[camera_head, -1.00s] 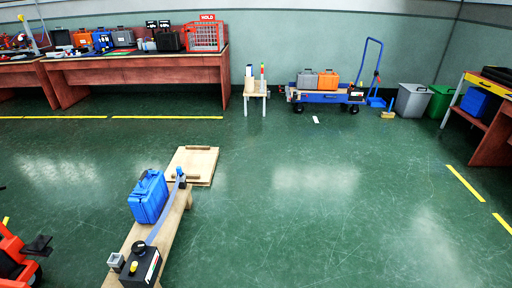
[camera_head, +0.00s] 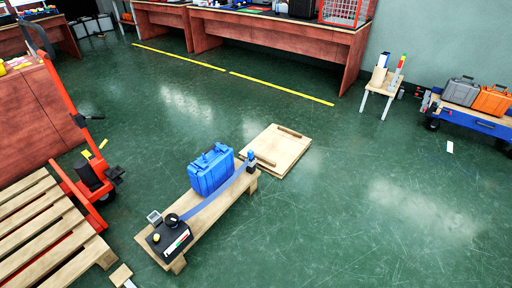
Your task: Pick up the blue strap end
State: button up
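A blue strap (camera_head: 215,199) runs from a black box (camera_head: 168,241) at the near end of a low wooden bench (camera_head: 182,207) to a blue strap end (camera_head: 251,157) at the bench's far end. The strap end stands up on a small dark holder. A blue case (camera_head: 211,170) stands upright on the bench, just behind the strap. My gripper is not in view.
A wooden board (camera_head: 275,151) lies on the floor beyond the bench. A red pallet jack (camera_head: 90,175) and a slatted pallet (camera_head: 45,228) stand at the left. A small stool (camera_head: 380,90) and a blue cart (camera_head: 470,117) are at the back right. The floor right of the bench is clear.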

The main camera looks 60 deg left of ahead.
aim_at(251, 154)
jog(key=u, duration=0.35)
jog(key=i, duration=1.95)
jog(key=u, duration=1.15)
jog(key=i, duration=1.1)
jog(key=u, duration=1.6)
jog(key=i, duration=0.6)
jog(key=u, duration=0.5)
